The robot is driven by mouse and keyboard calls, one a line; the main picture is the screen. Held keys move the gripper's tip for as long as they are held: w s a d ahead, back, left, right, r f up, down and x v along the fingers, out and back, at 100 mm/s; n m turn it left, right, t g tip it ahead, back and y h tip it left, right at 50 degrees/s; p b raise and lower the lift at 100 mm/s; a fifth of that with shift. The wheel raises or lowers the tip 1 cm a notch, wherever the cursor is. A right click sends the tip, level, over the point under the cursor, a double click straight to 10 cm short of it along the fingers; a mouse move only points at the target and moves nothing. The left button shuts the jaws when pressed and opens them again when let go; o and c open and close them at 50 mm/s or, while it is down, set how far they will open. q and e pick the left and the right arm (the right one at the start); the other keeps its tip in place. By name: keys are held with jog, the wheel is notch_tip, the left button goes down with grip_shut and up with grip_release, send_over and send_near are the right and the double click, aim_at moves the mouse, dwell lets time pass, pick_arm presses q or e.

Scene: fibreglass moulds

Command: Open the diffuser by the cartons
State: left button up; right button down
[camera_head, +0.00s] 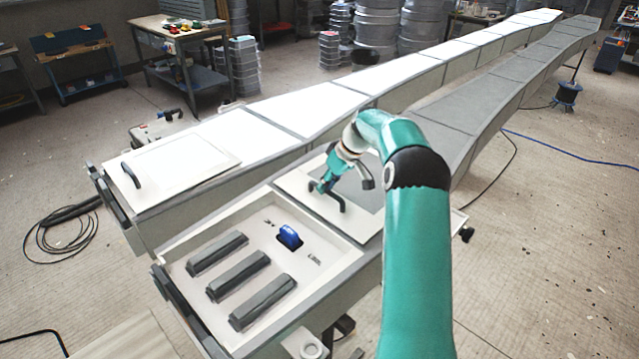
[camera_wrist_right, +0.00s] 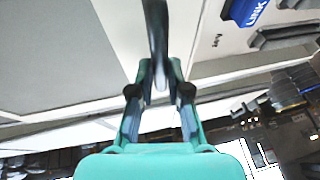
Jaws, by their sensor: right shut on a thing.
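Two long ducts run side by side to the far right. The near duct's end compartment (camera_head: 325,259) is open from above and holds a blue block (camera_head: 289,236) and three grey bars (camera_head: 236,274). Its white-edged lid panel (camera_head: 300,197) lies just behind the opening, with a black handle (camera_head: 339,204) on it. My right gripper (camera_head: 325,186) is shut on the black handle; the wrist view shows the handle (camera_wrist_right: 155,35) between its fingers (camera_wrist_right: 158,92). The far duct's lid (camera_head: 180,162) covers its end and has its own black handle (camera_head: 131,174). I see no cartons clearly. My left gripper is out of view.
A workbench (camera_head: 180,65) with small items and a blue trolley (camera_head: 77,62) stand at the back left. Stacked drums (camera_head: 376,25) stand behind the ducts. Coiled black cable (camera_head: 62,235) lies on the floor at left. The floor at right is mostly clear.

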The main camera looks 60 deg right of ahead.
jog(key=shift+s, duration=0.1)
jog(key=c, duration=1.1)
grip_release()
jog(key=shift+s, duration=0.1)
jog(key=shift+c, duration=0.2)
jog(key=v, duration=1.2)
jog(key=shift+f, duration=0.1)
